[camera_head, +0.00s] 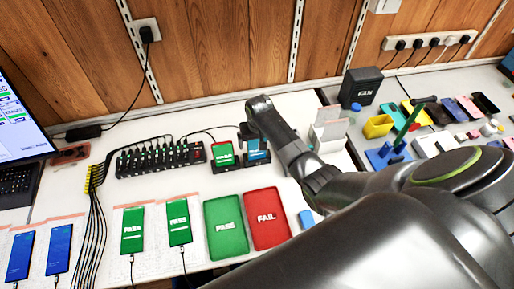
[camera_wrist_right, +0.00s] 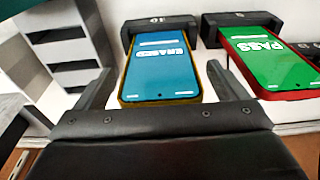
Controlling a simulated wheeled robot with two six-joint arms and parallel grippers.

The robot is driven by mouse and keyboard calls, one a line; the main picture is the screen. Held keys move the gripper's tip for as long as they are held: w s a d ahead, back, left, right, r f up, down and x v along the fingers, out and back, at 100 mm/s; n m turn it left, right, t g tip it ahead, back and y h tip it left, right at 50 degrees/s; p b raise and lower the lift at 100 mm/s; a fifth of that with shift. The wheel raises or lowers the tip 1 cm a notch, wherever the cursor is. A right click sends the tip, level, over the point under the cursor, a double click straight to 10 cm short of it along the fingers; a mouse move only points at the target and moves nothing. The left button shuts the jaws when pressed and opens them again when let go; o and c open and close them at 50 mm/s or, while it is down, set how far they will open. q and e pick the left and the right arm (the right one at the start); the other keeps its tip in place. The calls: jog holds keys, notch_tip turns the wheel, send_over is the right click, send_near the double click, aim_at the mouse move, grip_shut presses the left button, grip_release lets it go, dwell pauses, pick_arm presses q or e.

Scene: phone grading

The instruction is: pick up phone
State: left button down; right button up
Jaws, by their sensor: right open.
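A phone with a blue screen reading ERASED and a yellow case edge (camera_wrist_right: 160,70) sits in a black dock (camera_wrist_right: 157,23); it also shows in the head view (camera_head: 258,155). My right gripper (camera_wrist_right: 159,70) is open, its fingers on either side of this phone's near end with a gap each side. In the head view my right gripper (camera_head: 254,140) is over the phone and partly hides it. To its right in the wrist view, a red-cased phone with a green PASS screen (camera_wrist_right: 268,62) sits in another dock. My left gripper is not in view.
Green PASS (camera_head: 227,240) and red FAIL (camera_head: 268,232) trays lie in front. Green-screen phones (camera_head: 132,230) and blue-screen phones (camera_head: 20,256) lie left. A black multi-slot rack with cables (camera_head: 160,160) stands behind. A white shelf unit (camera_wrist_right: 65,45) is close to the left finger.

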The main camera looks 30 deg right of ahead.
jog(key=shift+f, duration=0.4)
jog(key=shift+w, duration=0.1)
jog(key=c, duration=1.2)
